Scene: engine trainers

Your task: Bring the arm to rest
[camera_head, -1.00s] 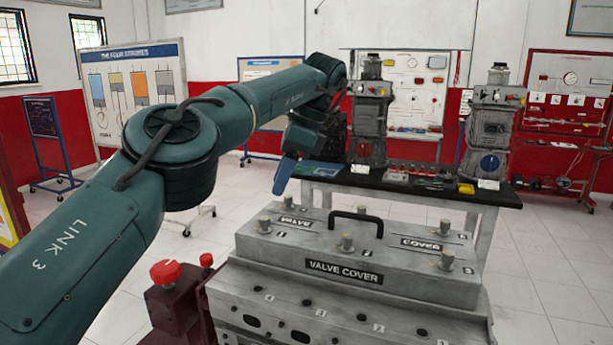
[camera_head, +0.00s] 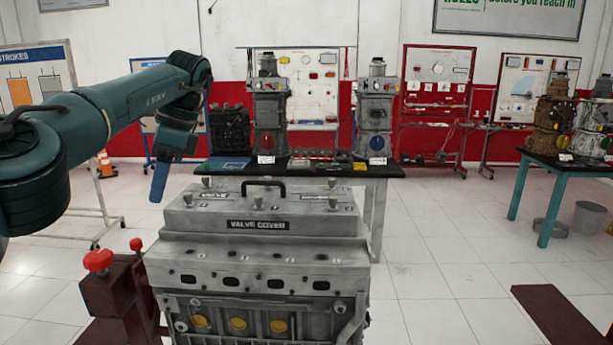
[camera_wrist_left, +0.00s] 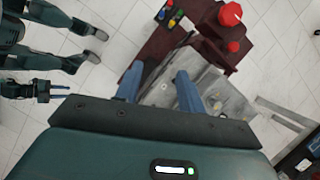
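My left arm reaches in from the left of the head view. Its left gripper (camera_head: 159,182) hangs with blue fingers pointing down, left of and above the grey engine block with the valve cover (camera_head: 300,249). In the left wrist view the two blue fingers of the left gripper (camera_wrist_left: 160,70) stand apart with nothing between them. Below them the grey engine top (camera_wrist_left: 205,98) and its dark red stand (camera_wrist_left: 150,55) show. The right gripper cannot be made out in the head view.
Red knobs (camera_head: 98,261) stand on the dark red stand at the engine's left. Behind, a black-topped table (camera_head: 385,171) holds cutaway engines. A teal-legged table (camera_head: 545,164) stands right, near a grey bin (camera_head: 588,218). White floor (camera_head: 440,270) is open right of the engine.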

